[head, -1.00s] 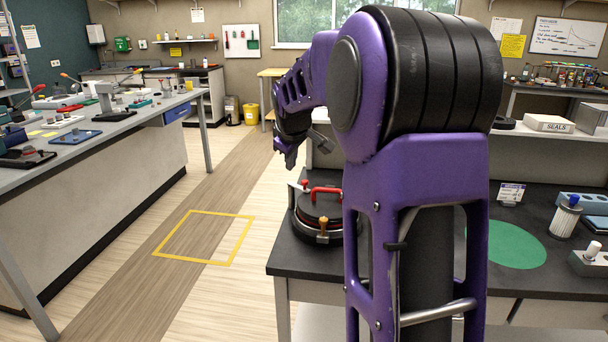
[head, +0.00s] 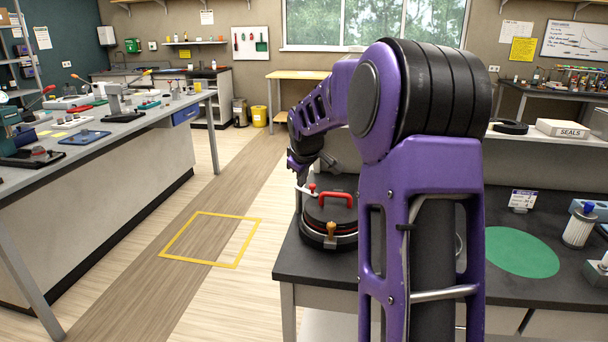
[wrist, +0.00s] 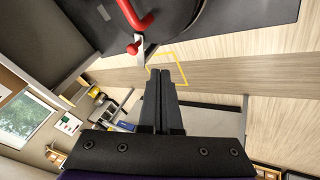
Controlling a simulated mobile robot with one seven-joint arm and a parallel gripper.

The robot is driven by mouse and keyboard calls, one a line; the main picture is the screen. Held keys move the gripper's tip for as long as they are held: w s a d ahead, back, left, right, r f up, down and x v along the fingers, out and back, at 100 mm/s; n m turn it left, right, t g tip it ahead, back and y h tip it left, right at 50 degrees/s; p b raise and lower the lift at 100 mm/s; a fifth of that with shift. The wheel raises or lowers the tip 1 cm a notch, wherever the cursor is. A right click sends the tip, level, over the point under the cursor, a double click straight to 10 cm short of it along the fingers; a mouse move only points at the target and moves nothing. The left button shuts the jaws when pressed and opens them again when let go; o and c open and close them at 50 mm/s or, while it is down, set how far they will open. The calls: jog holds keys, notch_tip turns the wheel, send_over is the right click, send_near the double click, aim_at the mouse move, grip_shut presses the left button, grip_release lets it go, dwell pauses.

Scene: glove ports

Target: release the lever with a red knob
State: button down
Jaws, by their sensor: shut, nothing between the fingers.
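A black round port with a red handle (head: 336,196) sits on the dark bench at the left of my arm. A pale metal lever with a red knob (head: 311,188) is at its far left rim. In the wrist view the red knob (wrist: 133,48) and its lever lie just up and left of my fingertips, with a small gap in the picture. My gripper (wrist: 158,73) is shut and empty. In the head view my gripper (head: 299,176) is just above and left of the lever, partly dark against the background. Whether it touches the lever cannot be told.
An amber-topped catch (head: 331,231) stands at the port's near rim. My arm covers the port's right side. A green disc (head: 521,252) and a filter-like cylinder (head: 579,226) are at right. The left bench (head: 130,128) holds other levers. The floor between is clear.

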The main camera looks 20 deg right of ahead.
aim_at(308, 193)
jog(key=x, duration=0.5)
jog(key=shift+w+d+f, duration=0.15)
jog(key=shift+w+f, duration=0.05)
jog(key=shift+f, duration=0.05)
jog(key=shift+w+d, duration=0.3)
jog(key=shift+d, duration=0.2)
jog(key=shift+w+d, duration=0.3)
jog(key=shift+d, duration=0.25)
jog(key=shift+w+d+f, duration=0.15)
jog(key=shift+w+d, duration=0.2)
jog(key=shift+d, duration=0.1)
